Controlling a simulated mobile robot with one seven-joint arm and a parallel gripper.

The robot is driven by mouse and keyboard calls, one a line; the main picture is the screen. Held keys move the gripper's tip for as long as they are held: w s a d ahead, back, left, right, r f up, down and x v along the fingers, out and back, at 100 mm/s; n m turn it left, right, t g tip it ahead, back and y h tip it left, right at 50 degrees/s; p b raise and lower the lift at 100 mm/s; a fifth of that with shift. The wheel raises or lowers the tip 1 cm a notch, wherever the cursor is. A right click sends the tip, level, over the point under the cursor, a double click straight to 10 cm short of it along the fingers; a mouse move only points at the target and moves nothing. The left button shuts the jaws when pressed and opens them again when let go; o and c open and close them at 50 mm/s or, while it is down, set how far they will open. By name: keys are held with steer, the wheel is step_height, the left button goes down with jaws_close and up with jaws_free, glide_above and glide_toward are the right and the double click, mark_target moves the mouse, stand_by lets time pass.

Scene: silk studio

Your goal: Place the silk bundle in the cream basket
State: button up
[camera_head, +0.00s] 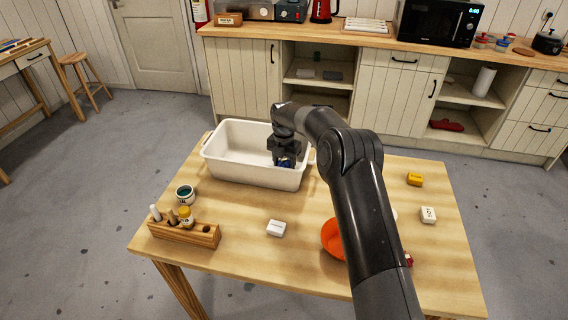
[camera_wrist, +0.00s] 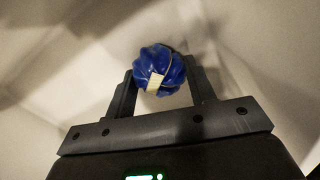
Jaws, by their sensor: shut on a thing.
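The silk bundle (camera_wrist: 166,66) is deep blue, ribbed, with a pale tag or band on it. My gripper (camera_wrist: 163,85) is shut on it, one finger on each side. In the head view my gripper (camera_head: 286,160) is at the right end of the cream basket (camera_head: 232,166), with a bit of the blue bundle (camera_head: 285,162) showing below it. The basket is a long open tub at the back left of the table. In the wrist view pale basket walls surround the bundle. Whether the bundle touches the basket floor I cannot tell.
On the wooden table (camera_head: 240,270) are an orange bowl (camera_head: 334,240) partly behind my arm, a white block (camera_head: 276,229), a yellow block (camera_head: 415,179), another white block (camera_head: 428,214), a teal-filled cup (camera_head: 185,194) and a wooden rack (camera_head: 185,232) with bottles. The front middle is clear.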

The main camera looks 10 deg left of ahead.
mark_target(284, 161)
steer(key=shift+f, duration=0.15)
steer(key=o, duration=1)
steer(key=shift+c, duration=0.2)
step_height(284, 161, up, 12)
steer(key=s+d+r+m+t, duration=0.1)
steer(key=s+d+r+m, duration=0.35)
steer(key=r, duration=0.25)
steer(key=s+d+r+m+t, duration=0.1)
steer(key=s+d+r+m, duration=0.2)
steer(key=d+r, duration=0.35)
steer(key=s+d+r+m+t, duration=0.1)
steer(key=s+d+r+m, duration=0.7)
steer(key=s, duration=0.3)
steer(key=s+d+f+m+t, duration=0.1)
steer(key=s+d+m, duration=0.3)
steer(key=s, duration=0.4)
steer(key=s+d+f+m, duration=0.2)
steer(key=s+d+m, duration=0.2)
steer(key=s+m, duration=0.3)
steer(key=s+d+f+m+t, duration=0.1)
steer(key=s+d+m, duration=0.4)
steer(key=s, duration=0.6)
steer(key=shift+f+m+t, duration=0.3)
steer(key=shift+f+m, duration=0.35)
